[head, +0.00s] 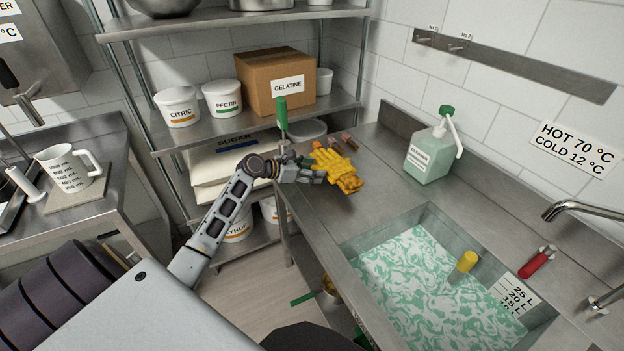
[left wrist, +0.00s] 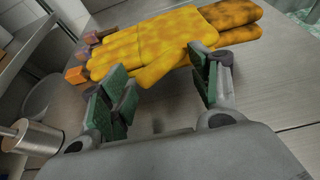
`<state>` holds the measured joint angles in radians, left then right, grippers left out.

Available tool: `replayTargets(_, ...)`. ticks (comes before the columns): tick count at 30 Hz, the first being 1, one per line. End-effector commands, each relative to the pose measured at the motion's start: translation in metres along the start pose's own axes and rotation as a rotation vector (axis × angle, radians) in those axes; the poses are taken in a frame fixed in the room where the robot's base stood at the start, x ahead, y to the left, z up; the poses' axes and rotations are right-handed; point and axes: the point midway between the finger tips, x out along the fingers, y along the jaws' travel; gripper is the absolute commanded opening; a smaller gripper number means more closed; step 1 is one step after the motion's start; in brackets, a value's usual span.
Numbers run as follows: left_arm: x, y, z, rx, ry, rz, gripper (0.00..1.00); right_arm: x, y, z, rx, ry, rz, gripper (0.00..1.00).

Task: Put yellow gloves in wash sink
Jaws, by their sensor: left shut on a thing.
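The yellow gloves (head: 337,168) lie stacked flat on the steel counter, left of the wash sink. They also show in the left wrist view (left wrist: 150,45), with darker brownish patches toward the cuffs. My left gripper (head: 318,176) is at the near edge of the gloves, low over the counter. In the left wrist view its green-padded fingers (left wrist: 155,75) are at the gloves' near edge, shut on them; the exact contact is partly hidden. The wash sink (head: 355,252) holds green-and-white foamy liquid. My right gripper is not seen.
A soap pump bottle (head: 430,155) stands behind the sink. A green-handled tool (head: 282,115) stands close to my left wrist. Small blocks (head: 348,140) lie behind the gloves. Counter between gloves and sink is clear.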

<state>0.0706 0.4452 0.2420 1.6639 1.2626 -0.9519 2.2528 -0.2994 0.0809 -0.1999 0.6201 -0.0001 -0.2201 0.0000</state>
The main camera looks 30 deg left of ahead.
Motion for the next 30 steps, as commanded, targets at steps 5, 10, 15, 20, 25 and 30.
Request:
replayTargets(5, 0.004, -0.001, -0.010, -0.003, 0.001, -0.001, 0.19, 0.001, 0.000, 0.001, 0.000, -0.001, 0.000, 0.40)
replayTargets(10, 0.011, 0.000, -0.027, -0.003, 0.000, 0.000, 0.19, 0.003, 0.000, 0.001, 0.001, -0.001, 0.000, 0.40)
replayTargets(15, 0.014, 0.000, -0.035, -0.001, 0.000, 0.000, 0.19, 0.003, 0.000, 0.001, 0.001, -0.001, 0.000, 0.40)
replayTargets(20, 0.014, 0.000, -0.034, -0.001, 0.000, 0.000, 0.19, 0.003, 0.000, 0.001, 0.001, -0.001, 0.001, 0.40)
replayTargets(25, 0.015, 0.000, -0.035, -0.001, 0.000, 0.000, 0.19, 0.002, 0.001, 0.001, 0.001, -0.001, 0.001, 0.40)
replayTargets(30, 0.015, 0.000, -0.036, 0.000, 0.000, 0.000, 0.77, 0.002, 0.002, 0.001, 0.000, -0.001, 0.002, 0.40)
